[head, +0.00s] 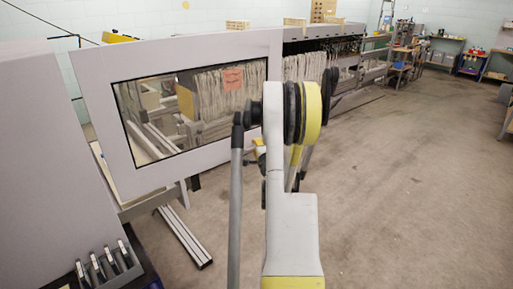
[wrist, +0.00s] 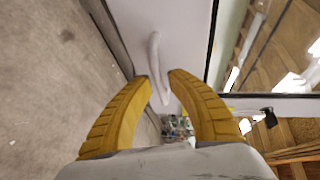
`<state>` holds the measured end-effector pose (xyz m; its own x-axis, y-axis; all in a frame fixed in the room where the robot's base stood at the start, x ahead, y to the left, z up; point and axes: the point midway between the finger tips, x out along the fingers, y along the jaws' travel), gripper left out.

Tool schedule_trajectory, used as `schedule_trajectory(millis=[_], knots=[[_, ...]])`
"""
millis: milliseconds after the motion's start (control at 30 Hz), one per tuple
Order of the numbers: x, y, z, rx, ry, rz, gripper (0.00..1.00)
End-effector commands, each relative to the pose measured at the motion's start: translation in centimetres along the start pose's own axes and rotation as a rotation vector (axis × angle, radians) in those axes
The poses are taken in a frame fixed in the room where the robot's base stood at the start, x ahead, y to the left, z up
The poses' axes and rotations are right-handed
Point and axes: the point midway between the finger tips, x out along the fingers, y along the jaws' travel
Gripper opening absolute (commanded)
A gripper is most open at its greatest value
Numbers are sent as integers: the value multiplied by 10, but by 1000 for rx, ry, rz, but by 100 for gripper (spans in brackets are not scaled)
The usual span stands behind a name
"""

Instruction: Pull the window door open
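The window door (head: 215,52) is a pale grey panel with a large dark-edged glass pane, left of centre in the head view. Its pale panel also shows in the wrist view (wrist: 185,20). A white bar handle (wrist: 154,50) stands on the panel beside the pane. My gripper (wrist: 160,80) has two yellow fingers, spread apart on either side of the handle's lower part. A gap shows between the fingertips, and I cannot tell whether either touches the handle. In the head view my arm hides the handle and most of the gripper.
An orange label (head: 233,79) shows through the pane, with hanging white threads behind it. A grey cabinet (head: 60,170) stands at the near left. The machine frame (head: 375,58) continues to the back right. The concrete floor (head: 410,190) on the right is clear.

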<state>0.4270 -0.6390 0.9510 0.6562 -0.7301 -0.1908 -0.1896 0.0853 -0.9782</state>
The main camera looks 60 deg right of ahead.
Motion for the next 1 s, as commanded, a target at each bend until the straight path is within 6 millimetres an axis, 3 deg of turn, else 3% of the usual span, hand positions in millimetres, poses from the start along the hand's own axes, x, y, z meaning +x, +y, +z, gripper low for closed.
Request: schedule_trajectory(millis=[433, 800, 1000], knots=[[-9, 0, 0, -1, 0, 1, 31], [-87, 0, 0, 0, 0, 1, 31], [-114, 0, -1, 0, 0, 1, 31]])
